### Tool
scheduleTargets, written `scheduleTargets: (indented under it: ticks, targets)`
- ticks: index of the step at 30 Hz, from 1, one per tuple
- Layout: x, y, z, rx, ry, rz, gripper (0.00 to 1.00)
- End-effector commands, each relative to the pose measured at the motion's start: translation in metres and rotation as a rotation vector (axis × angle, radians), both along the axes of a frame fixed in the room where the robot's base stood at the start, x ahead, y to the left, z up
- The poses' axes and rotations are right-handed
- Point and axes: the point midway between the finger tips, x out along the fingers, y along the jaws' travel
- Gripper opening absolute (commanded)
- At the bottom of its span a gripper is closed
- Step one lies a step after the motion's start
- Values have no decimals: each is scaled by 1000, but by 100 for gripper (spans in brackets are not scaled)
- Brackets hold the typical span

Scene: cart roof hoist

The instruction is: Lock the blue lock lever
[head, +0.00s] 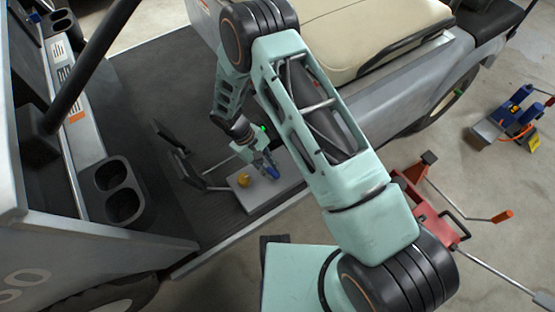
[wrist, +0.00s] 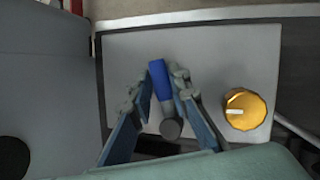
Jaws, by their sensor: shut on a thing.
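The blue lock lever (wrist: 160,80) is on a grey panel (wrist: 215,50) in the wrist view. It has a blue body and a dark round end nearer the camera. My gripper (wrist: 165,78) has its fingers on both sides of the lever and is shut on it. In the head view my gripper (head: 265,166) reaches down to the small light panel on the cart floor. The lever there is small and largely hidden by the fingers, so its angle is hard to tell.
A yellow knob (wrist: 245,109) with a pale pointer sits right of the lever on the same panel. Black pedals (head: 180,160) stand left of the panel. A beige seat (head: 365,35) is behind my arm. A red jack (head: 430,205) and a blue device (head: 515,110) stand on the floor at right.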

Motion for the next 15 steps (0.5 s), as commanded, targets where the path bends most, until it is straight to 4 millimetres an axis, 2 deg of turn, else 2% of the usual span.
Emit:
scheduleTargets:
  ticks: [6, 15]
  targets:
    - [-9, 7, -1, 0, -3, -135, 0]
    - [-13, 12, 0, -1, -3, -234, 0]
